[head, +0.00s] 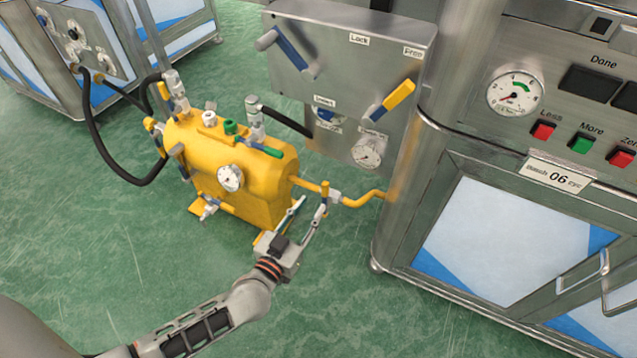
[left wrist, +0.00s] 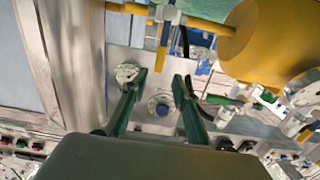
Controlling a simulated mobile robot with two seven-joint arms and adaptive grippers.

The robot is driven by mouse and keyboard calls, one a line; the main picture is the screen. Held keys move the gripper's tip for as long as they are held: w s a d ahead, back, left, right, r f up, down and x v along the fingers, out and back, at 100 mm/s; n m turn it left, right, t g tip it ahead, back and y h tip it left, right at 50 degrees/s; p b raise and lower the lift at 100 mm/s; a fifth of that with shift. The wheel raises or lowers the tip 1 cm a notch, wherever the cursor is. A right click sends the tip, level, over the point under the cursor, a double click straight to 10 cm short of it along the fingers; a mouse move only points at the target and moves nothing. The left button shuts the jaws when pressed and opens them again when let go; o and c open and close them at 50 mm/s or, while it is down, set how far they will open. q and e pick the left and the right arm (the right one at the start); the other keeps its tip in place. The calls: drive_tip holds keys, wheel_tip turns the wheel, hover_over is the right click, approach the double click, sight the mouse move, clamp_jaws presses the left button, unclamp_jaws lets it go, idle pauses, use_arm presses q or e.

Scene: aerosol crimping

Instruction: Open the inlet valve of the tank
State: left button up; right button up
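The yellow tank (head: 240,185) stands on the green floor and carries several valves, a dial gauge (head: 230,178) and a green-handled lever (head: 262,149). A yellow pipe (head: 362,199) leaves its right side toward the steel cabinet. A small valve with a yellow and blue handle (head: 325,188) sits on this pipe. My left gripper (head: 312,205) is at that handle, fingers apart. In the left wrist view, the handle (left wrist: 164,45) points down from the pipe, just beyond the open fingertips (left wrist: 160,78); no contact shows. The tank (left wrist: 265,45) is at right there. No label shows which valve is the inlet.
A steel panel (head: 345,70) with levers and a gauge stands behind the tank. A cabinet (head: 500,200) with buttons and a dial is at right. A black hose (head: 105,150) loops left to another machine (head: 75,40). Floor in front is clear.

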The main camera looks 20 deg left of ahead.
sight(324, 187)
use_arm(q)
drive_tip(key=w, duration=0.2)
drive_tip(key=w+b, duration=0.1)
drive_tip(key=w, duration=0.2)
drive_tip(key=w+b, duration=0.1)
drive_tip(key=w, duration=0.1)
drive_tip(key=shift+w+d, duration=0.25)
drive_tip(key=shift+d, duration=0.05)
drive_tip(key=shift+w+r+b, duration=0.25)
drive_tip(key=shift+w+b, duration=0.05)
drive_tip(key=shift+w, duration=0.45)
clamp_jaws()
use_arm(e)
drive_tip(key=m, duration=0.1)
drive_tip(key=a+m, duration=0.2)
drive_tip(key=shift+s+a+f, duration=0.15)
drive_tip(key=shift+s+f, duration=0.15)
drive_tip(key=shift+f, duration=0.05)
